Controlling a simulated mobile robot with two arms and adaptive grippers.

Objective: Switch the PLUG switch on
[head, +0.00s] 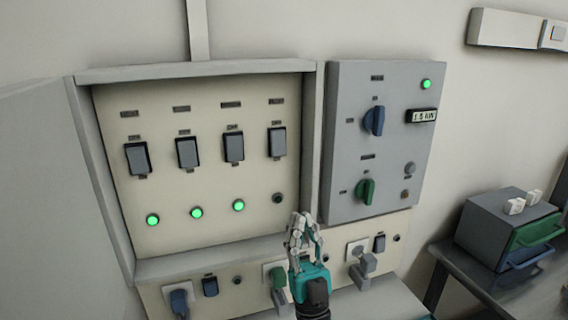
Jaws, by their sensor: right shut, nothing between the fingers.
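A recessed panel (230,171) holds a row of dark rocker switches: the leftmost switch (138,158), the second (187,152), the third (233,147) and the rightmost (277,142). Their labels are too small to read, so I cannot tell which is the PLUG switch. The lamps below the left three glow green; the lamp (278,198) below the rightmost switch is dark. My right gripper (304,220) is shut and empty, pointing up in front of the panel's lower right corner, below that dark lamp. My left gripper is not in view.
A grey control box (385,150) with a blue knob (374,121), a green knob (366,191) and a lit green lamp is on the right. Below, a strip carries plugs, sockets and small switches, partly hidden by my gripper. A drawer unit (490,235) stands far right.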

